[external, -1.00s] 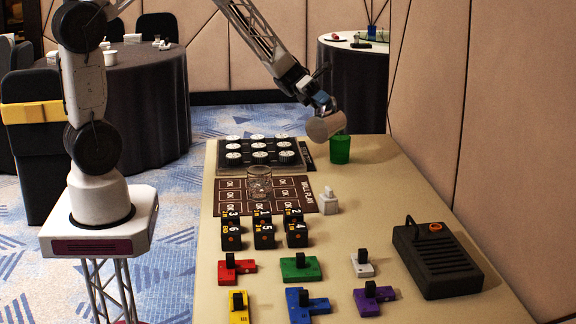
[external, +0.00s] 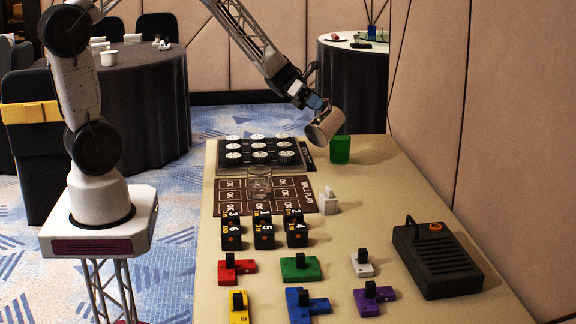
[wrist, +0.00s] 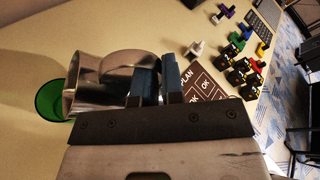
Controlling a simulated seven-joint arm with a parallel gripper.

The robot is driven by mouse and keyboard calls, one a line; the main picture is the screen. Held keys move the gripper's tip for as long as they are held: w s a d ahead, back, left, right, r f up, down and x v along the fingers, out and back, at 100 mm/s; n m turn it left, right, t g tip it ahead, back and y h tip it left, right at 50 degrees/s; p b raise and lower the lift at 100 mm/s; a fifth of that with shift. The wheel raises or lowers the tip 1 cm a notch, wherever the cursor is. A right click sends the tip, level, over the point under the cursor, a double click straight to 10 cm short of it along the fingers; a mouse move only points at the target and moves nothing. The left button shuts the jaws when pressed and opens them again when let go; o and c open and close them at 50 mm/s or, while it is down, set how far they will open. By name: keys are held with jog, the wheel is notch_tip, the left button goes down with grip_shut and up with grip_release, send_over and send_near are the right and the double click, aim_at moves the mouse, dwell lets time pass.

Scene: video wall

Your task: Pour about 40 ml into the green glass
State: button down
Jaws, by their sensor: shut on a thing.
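The green glass (external: 340,150) stands upright at the far right of the table; in the wrist view it shows at the left (wrist: 46,104), partly hidden by the metal jug. My gripper (external: 312,100) is shut on the metal jug (external: 325,128) and holds it tilted, just above and left of the green glass. In the wrist view the jug (wrist: 88,92) has its wide end towards the glass, and the blue fingers (wrist: 160,80) are at its other side. I see no liquid stream, and the level in the glass cannot be told.
A clear glass (external: 259,180) stands on the brown mat (external: 307,208). A rack of white-topped discs (external: 297,168), a white object (external: 328,202), black numbered blocks (external: 264,236), coloured pieces and a dark box (external: 437,262) share the table.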

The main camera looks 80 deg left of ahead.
aim_at(312, 123)
jog(key=shift+d, duration=0.1)
dwell(0.3)
jog(key=shift+s+d+m+y, duration=0.15)
jog(key=shift+s+m+y, duration=0.05)
jog(key=shift+m+y, duration=0.1)
jog(key=shift+s+d+f+m+t, duration=0.15)
jog(key=shift+f+m, duration=0.15)
jog(key=shift+f, duration=0.15)
jog(key=shift+s+d+f+m+t, duration=0.15)
jog(key=shift+f+m, duration=0.15)
jog(key=shift+f, duration=0.1)
jog(key=shift+s+d+f+m+t+y, duration=0.2)
jog(key=shift+s+d+m+y, duration=0.15)
jog(key=shift+m, duration=0.3)
jog(key=shift+s+d+f+m+t+y, duration=0.2)
jog(key=shift+m+y, duration=0.25)
jog(key=shift+m, duration=0.2)
jog(key=shift+s+d+f+m+t+y, duration=0.45)
jog(key=shift+f+m, duration=0.4)
jog(key=shift+f, duration=0.85)
jog(key=shift+s+d+f+m+t+y, duration=0.2)
jog(key=shift+s+d+f+m+t, duration=0.5)
jog(key=shift+f, duration=1.05)
jog(key=shift+s+d+f+m+t+y, duration=0.15)
jog(key=shift+d+f+m+y, duration=0.25)
jog(key=shift+f+m, duration=1)
jog(key=shift+f+n, duration=0.35)
jog(key=shift+f, duration=0.05)
